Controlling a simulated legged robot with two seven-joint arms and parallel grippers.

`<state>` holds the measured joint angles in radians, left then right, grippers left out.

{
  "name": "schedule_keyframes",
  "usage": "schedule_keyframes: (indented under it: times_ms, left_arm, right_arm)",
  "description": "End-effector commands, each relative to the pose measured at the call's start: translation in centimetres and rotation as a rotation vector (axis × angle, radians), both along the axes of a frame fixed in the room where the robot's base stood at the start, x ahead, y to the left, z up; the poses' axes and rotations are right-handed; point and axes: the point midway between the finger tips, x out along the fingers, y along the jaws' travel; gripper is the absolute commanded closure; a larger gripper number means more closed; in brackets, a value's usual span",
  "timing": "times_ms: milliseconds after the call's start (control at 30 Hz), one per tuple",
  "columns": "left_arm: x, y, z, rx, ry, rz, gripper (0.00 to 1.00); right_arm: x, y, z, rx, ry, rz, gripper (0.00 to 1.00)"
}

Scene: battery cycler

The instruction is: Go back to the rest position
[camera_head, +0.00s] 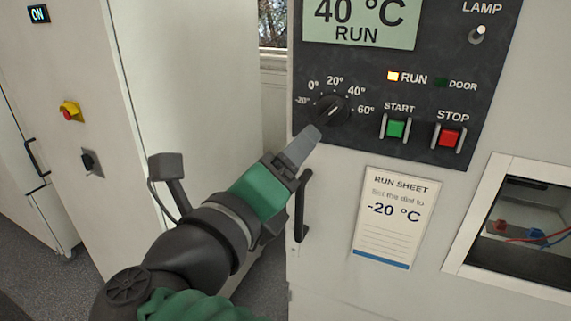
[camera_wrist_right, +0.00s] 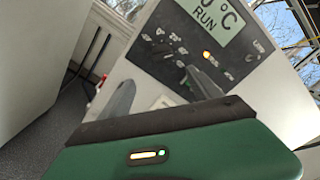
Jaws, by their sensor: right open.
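My right gripper (camera_head: 310,138) reaches up from the lower left in the head view, its grey fingertips just below and left of the black dial (camera_head: 332,109). I cannot tell whether they touch it. In the right wrist view the two fingers (camera_wrist_right: 162,92) stand apart with nothing between them, and the dial (camera_wrist_right: 161,48) shows beyond them. The dial's white mark points up and right, towards 40°. The display (camera_head: 360,22) reads 40 °C RUN. The orange RUN light (camera_head: 393,76) is lit and the DOOR light (camera_head: 440,82) is dark. My left gripper is not in view.
A black door handle (camera_head: 302,205) stands out close beside my right gripper. Green START (camera_head: 396,128) and red STOP (camera_head: 447,138) buttons are right of the dial. A run sheet (camera_head: 394,217) says to set -20 °C. A white cabinet (camera_head: 190,90) stands left.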

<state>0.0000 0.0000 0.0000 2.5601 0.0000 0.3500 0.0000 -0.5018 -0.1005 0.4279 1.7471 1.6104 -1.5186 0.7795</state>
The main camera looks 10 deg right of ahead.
Motion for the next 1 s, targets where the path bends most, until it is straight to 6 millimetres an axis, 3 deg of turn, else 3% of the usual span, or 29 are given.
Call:
schedule_keyframes:
  times_ms: [267, 367, 433, 467, 533, 600, 667, 800, 900, 1000]
  left_arm:
    - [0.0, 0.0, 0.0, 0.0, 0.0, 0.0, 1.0]
    - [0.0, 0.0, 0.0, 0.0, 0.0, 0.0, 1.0]
    - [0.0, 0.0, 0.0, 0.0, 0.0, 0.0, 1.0]
    - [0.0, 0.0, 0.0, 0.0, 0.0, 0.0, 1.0]
    - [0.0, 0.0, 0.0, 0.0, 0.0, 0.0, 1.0]
    - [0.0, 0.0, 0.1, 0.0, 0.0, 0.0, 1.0]
    - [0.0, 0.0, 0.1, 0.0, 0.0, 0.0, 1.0]
    - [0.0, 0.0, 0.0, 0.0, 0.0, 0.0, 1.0]
    - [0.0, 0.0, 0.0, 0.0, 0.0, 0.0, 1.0]
    - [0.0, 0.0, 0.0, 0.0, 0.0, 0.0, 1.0]
  right_arm:
    - [0.7, 0.0, 0.0, -0.032, -0.001, 0.013, 0.27]
    - [4.0, 0.3, -0.3, -0.216, 0.012, 0.093, 0.27]
    - [7.7, 1.0, -2.0, -0.467, 0.064, 0.205, 0.27]
    - [9.4, 1.4, -3.5, -0.597, 0.107, 0.267, 0.27]
    - [12.3, 2.0, -9.2, -0.907, 0.254, 0.435, 0.27]
    - [13.2, 1.7, -15.5, -1.138, 0.405, 0.594, 0.27]
    - [12.9, 0.9, -20.8, -1.292, 0.532, 0.725, 0.27]
    - [8.9, -2.6, -32.5, -1.544, 0.817, 1.039, 0.27]
    - [3.9, -5.8, -39.4, -1.654, 1.005, 1.281, 0.27]
    - [-1.7, -9.1, -44.4, -1.707, 1.161, 1.516, 0.27]
